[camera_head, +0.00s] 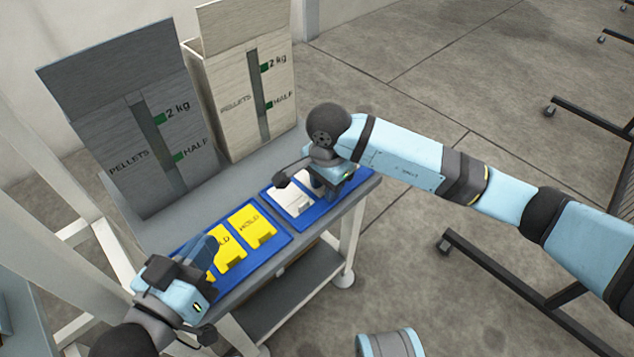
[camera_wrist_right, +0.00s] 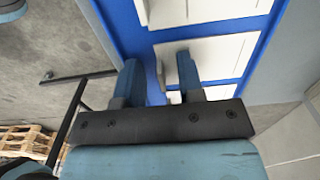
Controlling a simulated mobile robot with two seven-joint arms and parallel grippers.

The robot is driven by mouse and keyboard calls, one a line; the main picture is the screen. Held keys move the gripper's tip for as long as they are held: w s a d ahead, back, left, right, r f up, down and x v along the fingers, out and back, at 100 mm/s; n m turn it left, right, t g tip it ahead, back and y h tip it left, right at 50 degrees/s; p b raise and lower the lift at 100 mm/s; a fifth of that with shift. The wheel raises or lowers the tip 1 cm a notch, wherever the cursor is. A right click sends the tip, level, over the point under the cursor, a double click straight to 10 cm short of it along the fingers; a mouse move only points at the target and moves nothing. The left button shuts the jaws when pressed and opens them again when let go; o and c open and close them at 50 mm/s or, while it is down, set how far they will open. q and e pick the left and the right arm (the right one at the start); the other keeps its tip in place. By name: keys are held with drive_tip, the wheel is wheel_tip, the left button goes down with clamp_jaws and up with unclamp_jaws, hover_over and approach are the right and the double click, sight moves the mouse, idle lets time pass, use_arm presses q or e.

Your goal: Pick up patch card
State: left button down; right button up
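White cards, which I take to be the patch cards, lie in a blue tray (camera_head: 325,208) at the table's right end. One white card (camera_head: 291,202) shows plainly; others are partly hidden by my right gripper (camera_head: 322,190). In the right wrist view the right gripper (camera_wrist_right: 160,75) is open, its two fingers apart over the edge of a white card (camera_wrist_right: 218,56). A small raised tab of that card appears between the fingers; contact cannot be told. My left gripper (camera_head: 205,252) is at the left tray, over the yellow cards; its finger gap is unclear.
Yellow cards marked HOLD (camera_head: 252,226) lie in a second blue tray (camera_head: 285,235). Two tall pellet boxes, grey (camera_head: 125,120) and pale (camera_head: 240,85), stand at the table's back. Dark metal floor frames (camera_head: 500,282) stand to the right. A pale blue cylinder (camera_head: 388,344) shows at the bottom.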

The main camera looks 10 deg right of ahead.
clamp_jaws()
drive_tip(key=shift+r, duration=0.1)
idle(0.3)
